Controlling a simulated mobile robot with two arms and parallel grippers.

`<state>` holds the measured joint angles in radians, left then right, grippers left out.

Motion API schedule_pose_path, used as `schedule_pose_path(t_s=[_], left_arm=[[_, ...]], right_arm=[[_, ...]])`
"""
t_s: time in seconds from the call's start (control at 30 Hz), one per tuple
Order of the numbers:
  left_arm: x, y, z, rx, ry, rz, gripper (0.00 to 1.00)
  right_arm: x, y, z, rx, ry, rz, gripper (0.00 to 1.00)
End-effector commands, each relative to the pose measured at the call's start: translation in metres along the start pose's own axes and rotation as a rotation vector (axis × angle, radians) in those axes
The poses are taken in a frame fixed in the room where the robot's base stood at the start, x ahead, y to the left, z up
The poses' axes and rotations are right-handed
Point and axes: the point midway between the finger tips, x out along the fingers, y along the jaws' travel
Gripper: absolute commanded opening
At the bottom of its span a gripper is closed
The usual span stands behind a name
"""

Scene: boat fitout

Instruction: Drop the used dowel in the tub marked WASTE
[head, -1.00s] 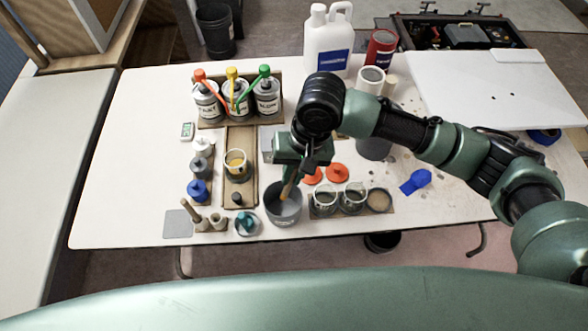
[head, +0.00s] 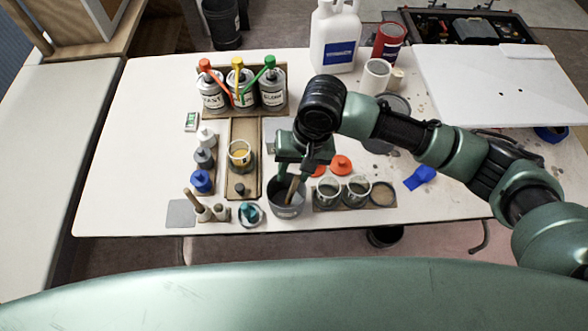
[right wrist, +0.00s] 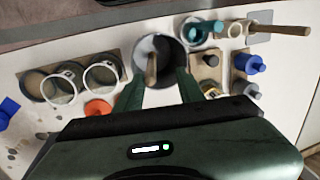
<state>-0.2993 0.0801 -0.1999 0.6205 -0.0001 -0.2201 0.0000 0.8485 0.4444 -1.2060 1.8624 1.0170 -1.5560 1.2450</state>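The grey tub (head: 287,203) stands near the front edge of the table; its marking is too small to read. The used dowel (head: 292,190), a brown wooden stick, is tilted with its lower end inside the tub. It also shows in the right wrist view (right wrist: 151,70), within the tub's rim (right wrist: 137,45). My right gripper (head: 292,175) is over the tub. Its two green fingers (right wrist: 160,88) are spread, one on each side of the dowel, with visible gaps. My left gripper is not in view.
Glass jars (head: 357,190) on a board stand right of the tub. A teal item in a dish (head: 249,213) and a holder with another stick (head: 196,203) stand left. Labelled cans (head: 240,90) and a white jug (head: 335,38) are behind. The table's left part is clear.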

Motion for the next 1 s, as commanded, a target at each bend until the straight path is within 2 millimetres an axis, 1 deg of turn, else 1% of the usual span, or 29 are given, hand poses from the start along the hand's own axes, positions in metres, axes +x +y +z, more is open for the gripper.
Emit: schedule_pose_path(t_s=[0.17, 0.27, 0.5, 0.6, 0.73, 1.0], left_arm=[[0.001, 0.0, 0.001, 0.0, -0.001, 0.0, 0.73], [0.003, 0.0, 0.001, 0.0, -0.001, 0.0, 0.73], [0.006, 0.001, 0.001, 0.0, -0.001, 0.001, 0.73], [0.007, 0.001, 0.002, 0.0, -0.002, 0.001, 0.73], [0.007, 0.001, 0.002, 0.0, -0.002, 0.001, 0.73], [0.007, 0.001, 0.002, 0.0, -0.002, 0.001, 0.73]], right_arm=[[-0.006, 0.0, -0.001, 0.0, 0.002, -0.001, 0.38], [-0.019, 0.0, -0.001, 0.0, 0.003, -0.002, 0.38], [-0.06, 0.0, -0.001, -0.001, 0.003, -0.002, 0.38], [-0.071, 0.0, -0.001, 0.0, 0.002, -0.001, 0.38], [-0.077, 0.0, 0.0, 0.0, 0.0, 0.0, 0.38], [-0.078, 0.0, 0.0, 0.0, 0.0, 0.0, 0.38]])
